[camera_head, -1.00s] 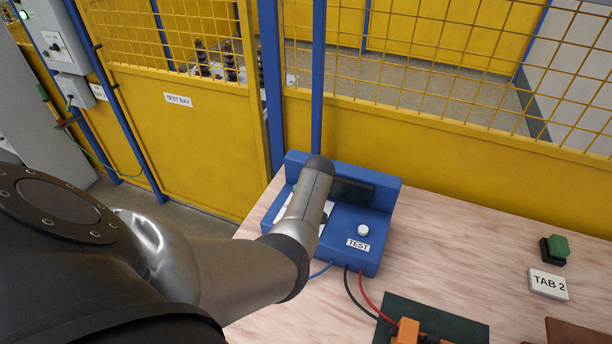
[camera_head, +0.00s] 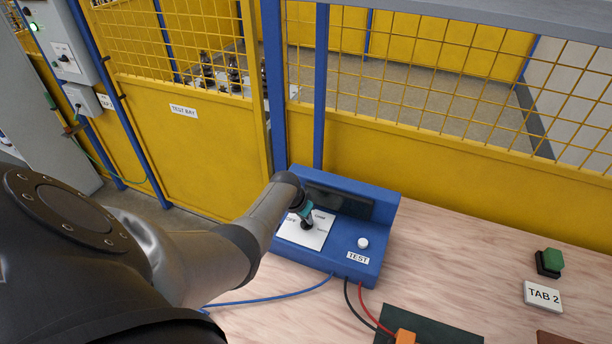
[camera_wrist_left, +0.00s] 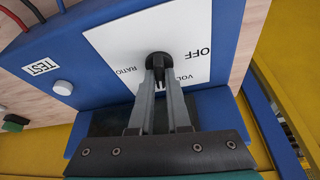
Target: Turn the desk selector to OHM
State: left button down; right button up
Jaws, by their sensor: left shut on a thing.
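The blue desk tester (camera_head: 337,262) stands on the wooden desk with a white selector plate (camera_head: 322,238) on its left part. In the left wrist view the plate (camera_wrist_left: 201,27) shows OFF and partly covered words that look like VOLT and RATIO; I cannot read OHM. The round black selector knob (camera_wrist_left: 158,61) sits at the plate's middle. My left gripper (camera_head: 306,222) is over the plate. In the left wrist view its two fingers (camera_wrist_left: 158,78) are shut on the knob, hiding part of it and some lettering. My right gripper is not in view.
A white button (camera_head: 363,243) and TEST label are on the tester's right. Blue, black and red leads leave its front. A green button (camera_head: 549,260) and TAB 2 sign (camera_head: 542,296) stand at the right. Yellow mesh fencing (camera_head: 420,165) rises behind the desk.

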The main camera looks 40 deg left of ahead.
pick_arm(q)
jog(key=shift+a+m+h+b, duration=0.15)
jog(key=shift+m+h+b, duration=0.55)
jog(key=shift+m, duration=0.9)
jog(key=c, duration=0.9)
grip_release()
jog(key=shift+r, duration=0.1)
jog(key=shift+s+r, duration=0.2)
jog(key=shift+r, duration=0.35)
jog(key=shift+p+v, duration=2.2)
jog(key=shift+v, duration=4.8)
